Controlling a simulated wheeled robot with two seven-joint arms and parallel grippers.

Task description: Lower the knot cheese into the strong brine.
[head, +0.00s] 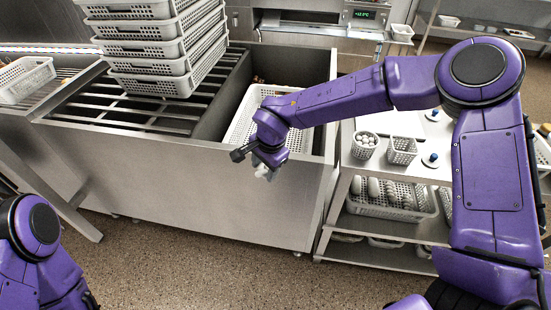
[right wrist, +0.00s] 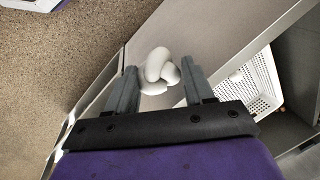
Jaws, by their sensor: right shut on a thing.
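My right gripper (head: 258,163) is shut on a white knot cheese (head: 264,173), held near the front rim of the steel tank. In the right wrist view the knot cheese (right wrist: 158,68) sits between the two grey fingers (right wrist: 162,88), a rounded, folded white lump. The tank's right section is open and holds a white perforated basket (head: 246,112). This basket also shows in the right wrist view (right wrist: 262,88), right of the fingers, with a small white piece in it. I cannot make out a brine surface. My left gripper is out of view; only its purple arm shows lower left.
Steel slats (head: 130,112) cover the tank's left section, with a stack of white baskets (head: 150,52) on them. At right, a steel rack (head: 338,195) bears small baskets with white cheeses (head: 365,146) and a larger basket (head: 405,212) below. The floor in front is clear.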

